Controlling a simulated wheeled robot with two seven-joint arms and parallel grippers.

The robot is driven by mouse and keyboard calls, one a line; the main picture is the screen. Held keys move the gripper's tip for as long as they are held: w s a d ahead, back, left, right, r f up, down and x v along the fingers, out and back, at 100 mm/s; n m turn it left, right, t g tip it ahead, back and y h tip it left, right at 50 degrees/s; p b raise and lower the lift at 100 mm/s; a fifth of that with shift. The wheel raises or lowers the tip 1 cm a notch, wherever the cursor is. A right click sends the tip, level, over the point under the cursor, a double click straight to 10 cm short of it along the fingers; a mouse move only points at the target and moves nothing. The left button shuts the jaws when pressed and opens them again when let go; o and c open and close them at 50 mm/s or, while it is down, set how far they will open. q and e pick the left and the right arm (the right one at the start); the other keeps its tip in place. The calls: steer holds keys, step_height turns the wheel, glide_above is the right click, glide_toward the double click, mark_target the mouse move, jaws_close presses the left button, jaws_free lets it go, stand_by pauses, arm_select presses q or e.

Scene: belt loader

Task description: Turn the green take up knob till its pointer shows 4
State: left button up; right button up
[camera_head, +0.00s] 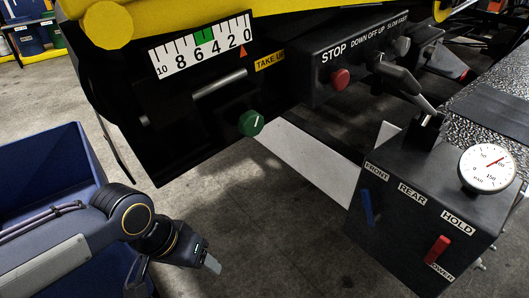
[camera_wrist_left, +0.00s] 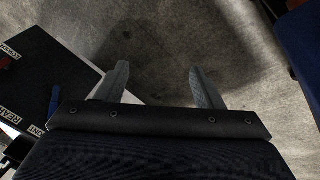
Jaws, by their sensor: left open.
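The green take up knob (camera_head: 251,123) sits on the dark side of the loader in the head view, with a pale pointer line on its face. Above it is a white scale (camera_head: 203,46) numbered 10 to 0 from left to right, with a green band near 4 to 6. A red triangular pointer (camera_head: 243,51) stands below the scale near the 0. My left gripper (camera_head: 212,263) is below and left of the knob, well apart from it. In the left wrist view its two fingers (camera_wrist_left: 158,86) are spread with nothing between them. My right gripper is not in view.
A black panel with a red stop button (camera_head: 340,78) is right of the knob. A control box (camera_head: 415,205) with blue and red levers and a gauge (camera_head: 487,166) stands at the right. A blue bin (camera_head: 50,185) is at the left. Floor is open below the knob.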

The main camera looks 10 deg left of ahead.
arm_select(q)
steer(key=w+g+y, duration=0.1)
steer(key=w+y, duration=0.5)
steer(key=w, duration=0.2)
steer(key=n+t+y+b, duration=0.2)
steer(key=n+t+y, duration=0.2)
steer(key=t+y, duration=0.65)
glide_toward(255, 126)
steer(key=shift+g+y, duration=0.35)
steer(key=shift+g, duration=0.1)
steer(key=x, duration=0.9)
steer(key=shift+w+d, duration=0.15)
steer(key=shift+w, duration=0.1)
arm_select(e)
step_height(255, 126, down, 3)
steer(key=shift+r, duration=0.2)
